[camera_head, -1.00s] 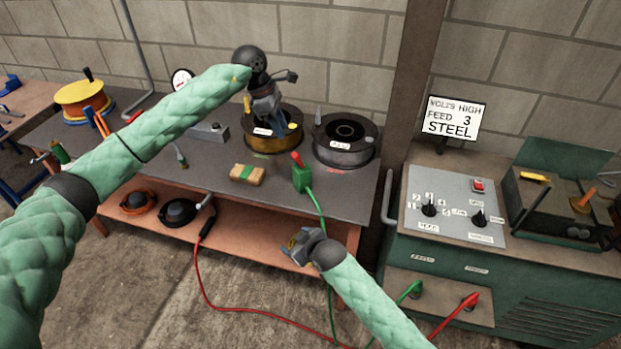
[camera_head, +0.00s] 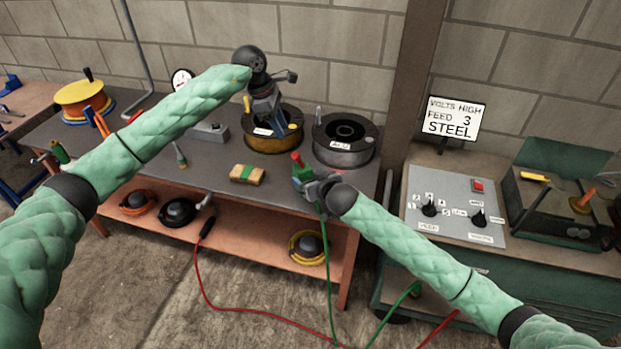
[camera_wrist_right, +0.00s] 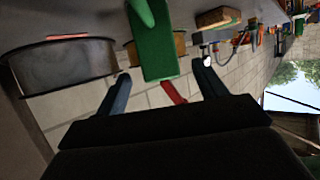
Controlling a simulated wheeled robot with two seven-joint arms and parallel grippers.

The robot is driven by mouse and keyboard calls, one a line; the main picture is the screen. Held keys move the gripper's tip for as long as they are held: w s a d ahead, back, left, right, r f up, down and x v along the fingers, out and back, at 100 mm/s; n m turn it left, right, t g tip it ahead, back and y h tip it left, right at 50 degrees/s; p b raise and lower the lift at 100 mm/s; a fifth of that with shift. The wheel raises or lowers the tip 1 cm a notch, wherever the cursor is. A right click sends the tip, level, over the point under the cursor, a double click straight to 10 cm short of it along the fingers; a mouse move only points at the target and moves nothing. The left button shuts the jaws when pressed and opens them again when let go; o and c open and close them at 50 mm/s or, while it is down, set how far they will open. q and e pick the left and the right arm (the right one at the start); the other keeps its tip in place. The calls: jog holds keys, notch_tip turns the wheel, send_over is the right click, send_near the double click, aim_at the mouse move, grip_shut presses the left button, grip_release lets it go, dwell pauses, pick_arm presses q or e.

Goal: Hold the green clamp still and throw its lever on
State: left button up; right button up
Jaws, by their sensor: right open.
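The green clamp (camera_head: 302,172) stands near the front edge of the grey bench, with its red lever (camera_head: 297,158) at the top and a green cable running down. My right gripper (camera_head: 310,183) is at the clamp and partly hides it. In the right wrist view the green clamp (camera_wrist_right: 152,48) and red lever (camera_wrist_right: 174,93) show between the open fingers of my right gripper (camera_wrist_right: 163,70), with a gap on each side. My left gripper (camera_head: 266,112) is over the brass-coloured spool, away from the clamp.
The brass spool (camera_head: 273,141) and a grey spool (camera_head: 343,152) stand behind the clamp. A yellow-and-green block (camera_head: 247,174) lies left of it. The green machine (camera_head: 455,210) with knobs is at right. Coiled cables lie on the lower shelf (camera_head: 262,233).

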aim_at(300, 171)
jog(key=shift+x, duration=3.75)
jog(key=shift+f, duration=0.1)
jog(key=c, duration=1.4)
pick_arm(q)
jog(key=c, duration=0.3)
jog(key=shift+s+d+f, duration=0.1)
jog(key=shift+s+f, duration=0.1)
jog(key=shift+f, duration=0.1)
jog(key=c, duration=0.4)
jog(key=s+f+g+h, duration=0.1)
jog(key=s+d+f+n+g+h, duration=0.1)
jog(key=s+f+h, duration=0.1)
jog(key=s+d+f+n+g+h, duration=0.1)
jog(key=s+f+h, duration=0.1)
jog(key=shift+s+d+f, duration=0.15)
jog(key=shift+s+f, duration=0.05)
jog(key=shift+f, duration=0.05)
grip_shut()
jog(key=s+a+f+n+t+h, duration=0.2)
jog(key=a+f+n+t+h, duration=0.9)
jog(key=n, duration=1.1)
jog(key=a+f+t, duration=0.1)
jog(key=a+t, duration=0.1)
jog(key=t, duration=0.1)
jog(key=shift+s+a+f+n, duration=0.2)
jog(key=shift+s+a+n, duration=0.1)
jog(key=shift+n, duration=0.1)
